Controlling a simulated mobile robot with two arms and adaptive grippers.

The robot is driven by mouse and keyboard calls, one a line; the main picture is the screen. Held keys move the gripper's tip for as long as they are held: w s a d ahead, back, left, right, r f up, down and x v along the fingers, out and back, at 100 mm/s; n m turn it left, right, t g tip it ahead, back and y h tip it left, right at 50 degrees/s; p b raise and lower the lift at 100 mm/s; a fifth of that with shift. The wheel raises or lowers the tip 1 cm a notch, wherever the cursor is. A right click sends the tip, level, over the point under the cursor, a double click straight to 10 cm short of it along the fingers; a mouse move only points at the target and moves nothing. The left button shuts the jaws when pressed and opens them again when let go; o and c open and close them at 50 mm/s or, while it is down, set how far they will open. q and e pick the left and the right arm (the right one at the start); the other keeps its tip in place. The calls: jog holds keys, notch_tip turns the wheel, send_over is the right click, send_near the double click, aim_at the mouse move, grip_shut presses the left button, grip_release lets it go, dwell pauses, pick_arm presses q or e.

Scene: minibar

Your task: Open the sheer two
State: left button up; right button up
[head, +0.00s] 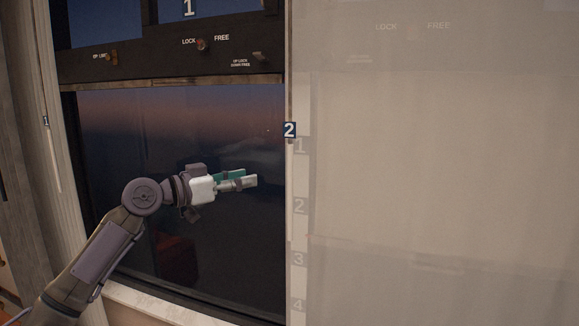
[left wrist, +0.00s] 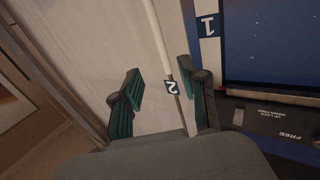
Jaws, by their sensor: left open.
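The sheer two is a pale, translucent panel (head: 440,180) covering the right half of the head view. Its left edge is a thin upright strip with a dark "2" label (head: 290,130). My left gripper (head: 249,177) is in front of the dark window, left of that strip and a little below the label, pointing toward it. In the left wrist view, my open left gripper (left wrist: 164,92) has the strip and its "2" label (left wrist: 172,88) showing between its two fingers. The gripper holds nothing, and contact with the strip cannot be told. My right gripper is not in view.
The uncovered window (head: 190,130) lies behind my left arm, with a dark panel of LOCK and FREE latches (head: 202,45) above it. A pale sill (head: 160,305) runs below. Another strip with a "1" label (head: 46,121) stands at the far left.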

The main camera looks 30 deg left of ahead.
pick_arm(q)
jog(key=p, duration=0.4)
send_near(290, 170)
jog(key=w+r, duration=0.1)
jog(key=w, duration=0.2)
jog(key=p+x, duration=0.1)
jog(key=x, duration=0.1)
jog(key=p+x, duration=0.1)
jog(key=x, duration=0.1)
jog(key=p+x, duration=0.2)
jog(key=x, duration=0.1)
jog(key=shift+d+f, duration=0.1)
jog(key=shift+f, duration=0.3)
jog(key=shift+w+d+f, duration=0.15)
jog(key=shift+w, duration=0.15)
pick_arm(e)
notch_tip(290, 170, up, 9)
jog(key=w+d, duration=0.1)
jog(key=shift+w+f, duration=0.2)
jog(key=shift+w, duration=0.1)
pick_arm(q)
jog(key=c, duration=0.8)
grip_shut()
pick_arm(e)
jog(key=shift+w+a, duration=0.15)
